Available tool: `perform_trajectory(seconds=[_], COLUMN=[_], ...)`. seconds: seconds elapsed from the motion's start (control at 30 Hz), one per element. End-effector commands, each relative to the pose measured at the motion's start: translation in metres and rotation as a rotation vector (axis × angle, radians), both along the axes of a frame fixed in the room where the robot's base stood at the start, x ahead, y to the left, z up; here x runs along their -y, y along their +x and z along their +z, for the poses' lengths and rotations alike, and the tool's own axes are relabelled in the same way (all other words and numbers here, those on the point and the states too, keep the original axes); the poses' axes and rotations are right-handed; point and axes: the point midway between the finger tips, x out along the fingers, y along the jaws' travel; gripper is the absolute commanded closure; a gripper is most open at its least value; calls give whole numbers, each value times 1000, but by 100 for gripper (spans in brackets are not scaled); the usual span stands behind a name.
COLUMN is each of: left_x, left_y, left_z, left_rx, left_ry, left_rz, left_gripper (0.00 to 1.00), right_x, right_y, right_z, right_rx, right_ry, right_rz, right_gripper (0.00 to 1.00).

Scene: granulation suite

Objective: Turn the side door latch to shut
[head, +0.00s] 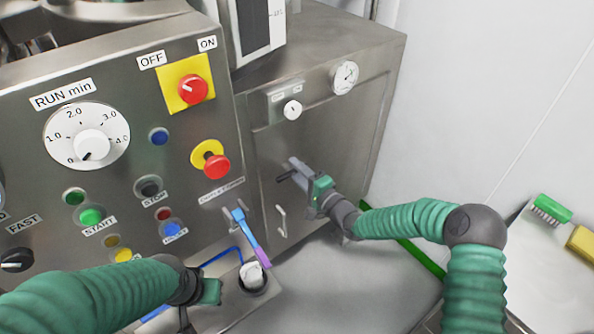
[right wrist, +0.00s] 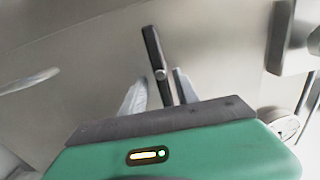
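The side door (head: 345,135) is the steel panel on the right part of the machine. Its latch (head: 284,178) shows as a small dark bar at the tip of my right gripper (head: 296,167), which hides part of it. In the right wrist view the latch (right wrist: 153,45) is a dark bar with a bright round pivot. Its near end lies between the two pale fingers of my right gripper (right wrist: 161,95), which stand apart with gaps beside the bar. My left gripper (head: 200,300) is low in the head view, its fingers mostly hidden.
A door handle (head: 281,221) sits below the latch. A small dial (head: 292,110) and a gauge (head: 344,78) are above. The control panel (head: 125,185) is at left. A blue and purple brush-like tool (head: 250,235) stands near a white-topped holder (head: 253,275). A side table (head: 545,265) is at right.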

Motion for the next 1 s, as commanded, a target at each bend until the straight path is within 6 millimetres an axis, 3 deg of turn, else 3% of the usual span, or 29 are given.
perform_trajectory(seconds=[0.27,0.7,0.83,1.0], left_x=[0,0,0,0], left_y=[0,0,0,0], left_z=[1,3,3,4], left_rx=[0,0,0,0], left_ry=[0,0,0,0], left_rz=[0,0,0,0], left_gripper=[100,100,100,100], right_x=[7,79,93,100], right_y=[-8,-104,-124,-135], right_z=[2,0,0,0], right_rx=[4,-1,-1,1], right_ry=[0,0,-1,1], right_rz=[-1,-4,-2,0], right_gripper=[64,64,64,64])
